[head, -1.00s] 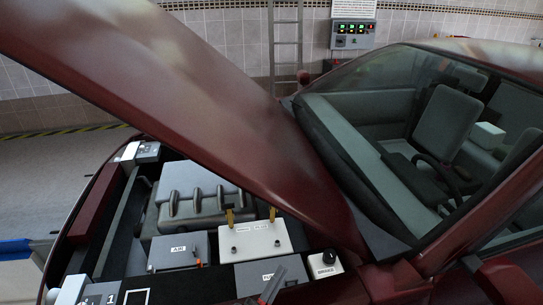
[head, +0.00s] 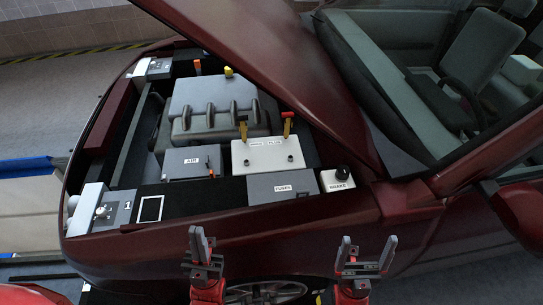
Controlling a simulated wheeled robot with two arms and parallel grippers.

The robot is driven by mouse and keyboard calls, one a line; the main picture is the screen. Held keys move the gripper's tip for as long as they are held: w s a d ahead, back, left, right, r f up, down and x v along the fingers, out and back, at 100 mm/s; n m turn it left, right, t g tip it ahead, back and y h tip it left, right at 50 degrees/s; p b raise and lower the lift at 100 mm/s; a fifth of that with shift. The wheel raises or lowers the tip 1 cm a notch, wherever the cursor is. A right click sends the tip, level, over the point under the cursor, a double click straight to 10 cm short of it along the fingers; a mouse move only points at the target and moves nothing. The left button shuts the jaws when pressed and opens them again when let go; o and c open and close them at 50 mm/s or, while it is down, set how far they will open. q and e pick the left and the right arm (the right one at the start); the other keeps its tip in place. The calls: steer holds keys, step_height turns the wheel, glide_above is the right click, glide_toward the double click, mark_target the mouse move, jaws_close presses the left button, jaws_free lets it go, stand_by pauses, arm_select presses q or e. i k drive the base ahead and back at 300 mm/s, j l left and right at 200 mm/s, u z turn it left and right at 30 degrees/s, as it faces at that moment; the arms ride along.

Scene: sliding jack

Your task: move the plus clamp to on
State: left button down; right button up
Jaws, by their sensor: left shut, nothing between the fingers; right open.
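The white battery box (head: 262,160) sits in the open engine bay, with label plates on its top; the right one seems to read PLUS. A similar lever, the other clamp (head: 243,130), stands at the back left. Whether the plus clamp touches its post is too small to tell. My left gripper (head: 202,244) is shut and empty, in front of the car and below the bay. My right gripper (head: 363,251) is open and empty, further right.
The raised hood (head: 262,50) slants over the bay's right side. A grey AIR box (head: 190,160), a FUSES box (head: 280,187) and a white BRAKE reservoir (head: 338,180) surround the battery. The red fender (head: 290,225) lies between my grippers and the bay.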

mark_target(287, 115)
steer(key=i+l+z, duration=0.15)
steer(key=l+z, duration=0.2)
steer(key=i+l+z, duration=0.3)
steer(key=k+l, duration=0.1)
